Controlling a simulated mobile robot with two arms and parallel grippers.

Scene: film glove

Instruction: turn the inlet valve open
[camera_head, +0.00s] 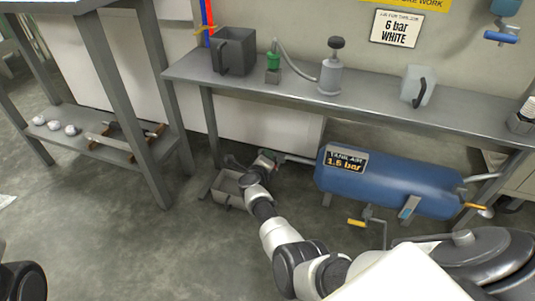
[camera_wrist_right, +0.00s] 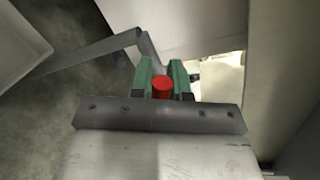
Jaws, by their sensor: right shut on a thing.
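The blue tank (camera_head: 385,183), labelled "1.5 bar", lies under the bench, with a grey pipe (camera_head: 300,159) leaving its left end. My right gripper (camera_head: 266,160) is at the left end of this pipe. In the right wrist view, the green-padded fingers of the gripper (camera_wrist_right: 162,80) are closed around a red cylindrical piece (camera_wrist_right: 162,90), which looks like the inlet valve's handle. The fingers and wrist hide most of the valve body, and I cannot tell how far it is turned. My left gripper is out of view.
A grey bin (camera_head: 230,187) stands on the floor beside my right wrist. A yellow-handled valve (camera_head: 356,223) hangs under the tank. A shelf table (camera_head: 115,148) stands left.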

